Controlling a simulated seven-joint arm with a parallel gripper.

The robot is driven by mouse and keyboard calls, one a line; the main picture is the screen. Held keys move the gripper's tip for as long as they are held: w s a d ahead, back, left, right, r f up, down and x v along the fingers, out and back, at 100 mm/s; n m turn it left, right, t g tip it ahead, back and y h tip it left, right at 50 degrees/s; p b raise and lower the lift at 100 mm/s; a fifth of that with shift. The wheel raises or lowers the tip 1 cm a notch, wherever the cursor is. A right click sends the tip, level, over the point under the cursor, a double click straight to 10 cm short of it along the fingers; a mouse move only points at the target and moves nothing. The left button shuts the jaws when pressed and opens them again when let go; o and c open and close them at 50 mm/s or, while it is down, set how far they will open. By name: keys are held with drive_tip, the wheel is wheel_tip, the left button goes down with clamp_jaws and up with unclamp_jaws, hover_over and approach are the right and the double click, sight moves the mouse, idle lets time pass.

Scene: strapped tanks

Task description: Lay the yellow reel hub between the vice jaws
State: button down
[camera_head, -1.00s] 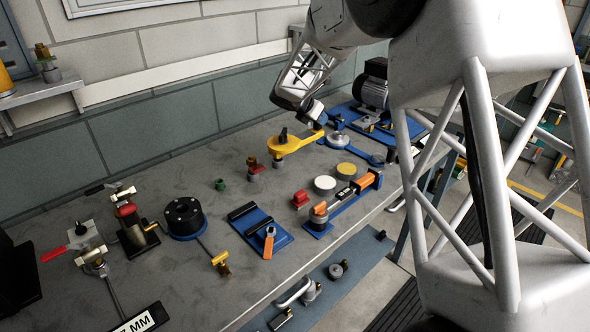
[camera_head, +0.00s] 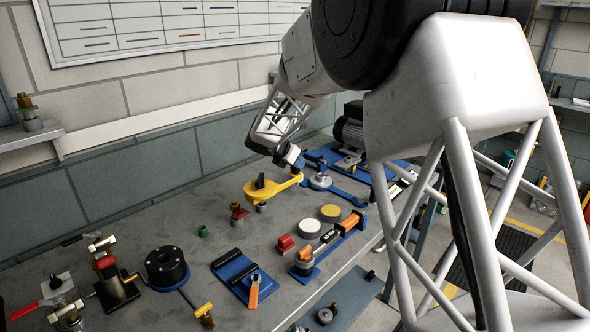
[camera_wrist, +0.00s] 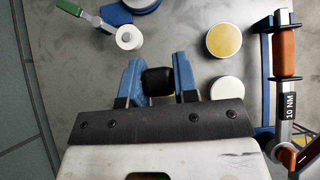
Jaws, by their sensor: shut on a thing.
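The yellow reel hub (camera_head: 257,190) has a round end with a black knob and an arm reaching right. My gripper (camera_head: 297,163) is over the far end of that arm. In the wrist view my blue fingers (camera_wrist: 159,82) are shut on a black block, with a little yellow showing just below it. My palm hides the rest of the hub there. The vice (camera_head: 232,271) looks to be the blue plate with two dark bars and an orange handle, at the front of the bench. The space between its bars looks empty.
A white disc (camera_head: 308,229) and a yellow-topped disc (camera_head: 330,212) stand near a torque wrench on a blue stand (camera_head: 304,272). A red-capped fitting (camera_head: 238,212) stands close to the hub. A black round flange (camera_head: 166,267) is left of the vice. Bare grey bench lies between.

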sight(275, 186)
drive_tip(key=s+a, duration=0.2)
drive_tip(key=s, duration=0.1)
drive_tip(key=s+a+f, duration=0.1)
drive_tip(key=s+a, duration=0.1)
drive_tip(key=s, duration=0.1)
drive_tip(key=s+a+f, duration=0.1)
drive_tip(key=s+a, duration=0.1)
drive_tip(key=s, duration=0.2)
drive_tip(key=shift+a, duration=0.2)
drive_tip(key=s+a+f, duration=0.2)
drive_tip(key=s+a, duration=0.2)
drive_tip(key=s, duration=0.7)
drive_tip(key=shift+s+a+f, duration=0.15)
drive_tip(key=shift+s+f, duration=0.05)
drive_tip(key=shift+s, duration=0.2)
drive_tip(key=shift+f, duration=3.55)
drive_tip(key=c, duration=0.8)
unclamp_jaws()
